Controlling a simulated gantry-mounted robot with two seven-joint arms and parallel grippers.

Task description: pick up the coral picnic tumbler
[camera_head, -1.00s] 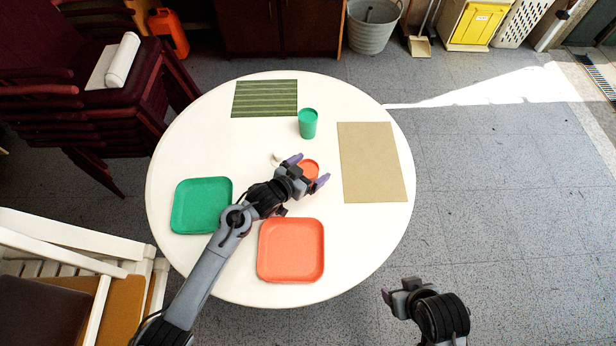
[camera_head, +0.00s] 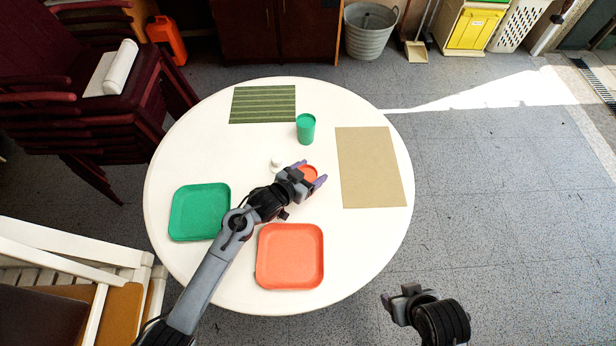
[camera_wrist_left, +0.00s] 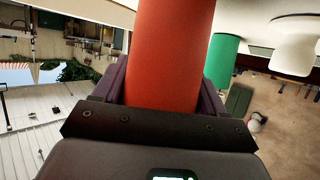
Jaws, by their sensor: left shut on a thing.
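The coral tumbler (camera_head: 309,172) is near the middle of the round white table, partly hidden by my left gripper (camera_head: 311,174). The left gripper's purple fingers are on either side of the tumbler and shut on it. In the left wrist view the tumbler (camera_wrist_left: 170,50) fills the middle between the fingers. Whether its base touches the table cannot be told. My right gripper (camera_head: 396,297) is off the table at the lower right, away from the tumbler; its finger gap is not clear.
On the white table (camera_head: 230,150) stand a green tumbler (camera_head: 306,130) and a small white item (camera_head: 276,165). A green plate (camera_head: 200,212) and a coral plate (camera_head: 290,257) lie at the front. A striped green mat (camera_head: 263,104) and a tan mat (camera_head: 370,168) lie behind and right.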

